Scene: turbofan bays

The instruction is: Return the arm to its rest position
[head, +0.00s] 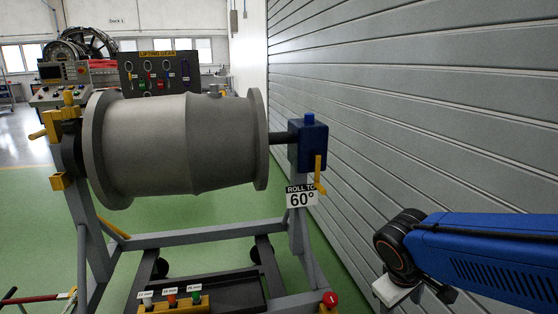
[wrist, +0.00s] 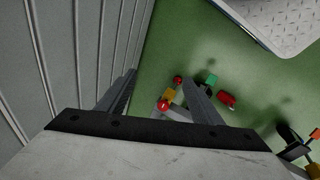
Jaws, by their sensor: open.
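My arm (head: 490,250) is blue and reaches in from the right edge of the head view, with a dark round joint at its near end. Below that joint a pale part of the arm runs out of the bottom of the picture. In the wrist view my gripper (wrist: 160,88) has its two dark fingers wide apart, with nothing between them. It hangs over the green floor (wrist: 165,50), beside the slatted wall. The fingers are not clearly seen in the head view.
A grey engine casing (head: 180,145) lies sideways in a grey stand (head: 200,234) with a blue gearbox (head: 307,145) and a "ROLL TO 60°" sign (head: 301,196). Coloured plugs (head: 171,299) sit low in front. The slatted wall (head: 420,90) runs close along the right.

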